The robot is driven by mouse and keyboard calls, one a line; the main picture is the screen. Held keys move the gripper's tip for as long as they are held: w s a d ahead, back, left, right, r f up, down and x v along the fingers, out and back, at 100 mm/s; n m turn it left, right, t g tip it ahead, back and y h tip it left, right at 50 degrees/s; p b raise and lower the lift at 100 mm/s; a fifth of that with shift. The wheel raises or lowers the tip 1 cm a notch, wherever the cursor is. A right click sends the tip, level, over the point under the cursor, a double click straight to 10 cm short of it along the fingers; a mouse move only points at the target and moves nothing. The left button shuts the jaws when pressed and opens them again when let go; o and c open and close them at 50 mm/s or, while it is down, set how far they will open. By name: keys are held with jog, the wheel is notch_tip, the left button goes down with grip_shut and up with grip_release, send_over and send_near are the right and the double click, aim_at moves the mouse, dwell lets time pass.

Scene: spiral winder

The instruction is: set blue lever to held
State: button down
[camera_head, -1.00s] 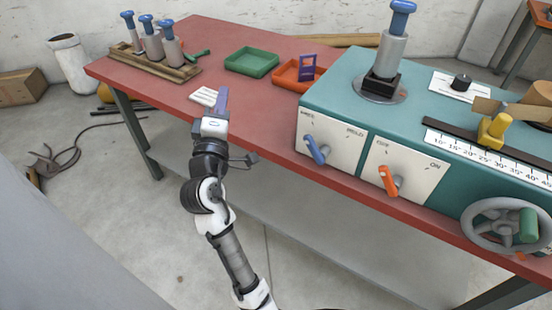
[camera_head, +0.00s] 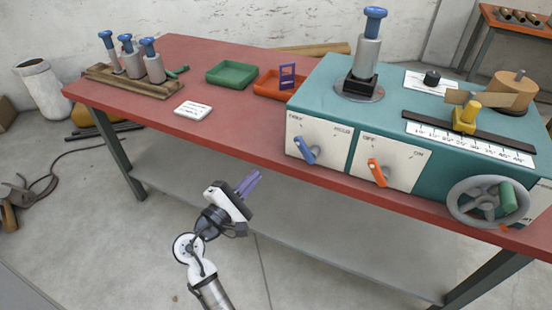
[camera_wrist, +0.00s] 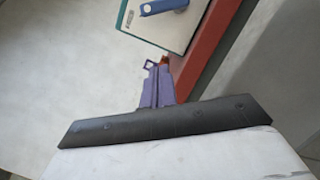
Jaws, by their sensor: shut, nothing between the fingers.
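The blue lever (camera_head: 305,150) sits on a white panel (camera_head: 318,142) on the front of the teal machine. Its grip points up and to the left, on the side of the left label; the label at the panel's upper right reads as "HELD". In the wrist view part of a blue lever (camera_wrist: 165,6) shows at the top edge on the white panel (camera_wrist: 155,25). My gripper (camera_head: 250,183) has purple fingers, is shut and empty, and is in front of the table's edge, left of and below the lever, apart from it. The fingers also show in the wrist view (camera_wrist: 156,84).
An orange lever (camera_head: 377,173) is right of the blue one. A grey handwheel (camera_head: 460,212) is further right. The red table edge (camera_head: 270,160) lies between my gripper and the machine. Trays and cylinders stand behind. The space before the table is open.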

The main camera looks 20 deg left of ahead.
aim_at(305, 151)
jog(key=w+d+r+p, duration=0.3)
jog(key=w+d+p, duration=0.1)
jog(key=w, duration=0.5)
jog(key=shift+d+r, duration=0.35)
jog(key=shift+d, duration=0.45)
jog(key=shift+w, duration=0.15)
jog(key=shift+m, duration=0.3)
jog(key=shift+r, duration=0.2)
jog(key=shift+d, duration=0.1)
